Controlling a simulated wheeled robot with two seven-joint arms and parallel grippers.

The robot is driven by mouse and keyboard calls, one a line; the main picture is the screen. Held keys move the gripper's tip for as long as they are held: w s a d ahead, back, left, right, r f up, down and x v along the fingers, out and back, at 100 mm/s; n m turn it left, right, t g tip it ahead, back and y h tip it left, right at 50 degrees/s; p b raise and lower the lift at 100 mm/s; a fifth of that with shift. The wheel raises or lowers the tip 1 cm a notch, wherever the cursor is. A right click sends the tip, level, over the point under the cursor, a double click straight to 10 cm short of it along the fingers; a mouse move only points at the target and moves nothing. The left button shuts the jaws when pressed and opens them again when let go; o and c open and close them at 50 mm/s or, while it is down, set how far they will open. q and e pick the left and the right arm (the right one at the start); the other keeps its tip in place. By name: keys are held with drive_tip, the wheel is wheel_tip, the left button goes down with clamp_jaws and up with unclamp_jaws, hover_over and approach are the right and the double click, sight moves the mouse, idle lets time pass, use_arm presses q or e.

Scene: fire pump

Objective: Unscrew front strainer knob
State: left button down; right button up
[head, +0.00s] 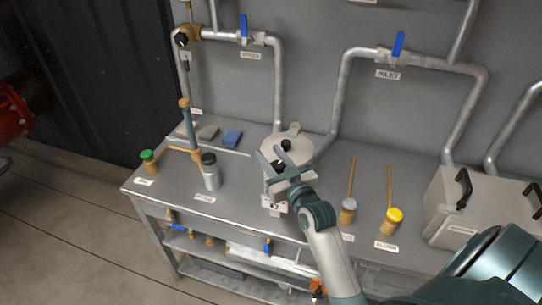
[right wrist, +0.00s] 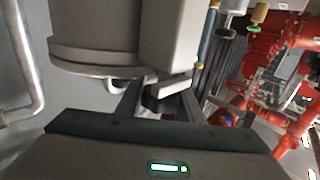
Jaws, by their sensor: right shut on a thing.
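The strainer (head: 273,147) is a round light-grey pot on the bench with black knobs on top. The front strainer knob (head: 279,165) is black and lies between the fingers of my right gripper (head: 273,159). My right gripper is shut on this knob. In the right wrist view the dark knob (right wrist: 155,101) shows between the two fingers, beside the grey strainer body (right wrist: 95,35); part of it is hidden. Another black knob (head: 286,145) sits farther back on the lid. My left gripper is not in view.
A grey bottle with a black cap (head: 210,172) stands left of the strainer. A grey box (head: 470,205) stands at the right end. Pipes with blue-handled valves (head: 398,45) run behind.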

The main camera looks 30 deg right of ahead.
drive_tip(key=shift+y, duration=0.3)
drive_tip(key=shift+a+n+y+b, duration=0.25)
drive_tip(key=shift+n+y+b, duration=0.2)
drive_tip(key=shift+n+y, duration=0.55)
drive_tip(key=shift+a+r+n+g+y+b, duration=0.1)
drive_tip(key=shift+a+n+g+y+b, duration=0.1)
drive_tip(key=shift+n+y+b, duration=0.55)
drive_tip(key=shift+a+n+g+y+b, duration=0.1)
drive_tip(key=shift+a+n+y+b, duration=0.25)
drive_tip(key=shift+y, duration=0.7)
drive_tip(key=shift+d, duration=0.1)
drive_tip(key=o, duration=0.8)
drive_tip(key=shift+c, duration=0.2)
drive_tip(key=shift+s, duration=0.1)
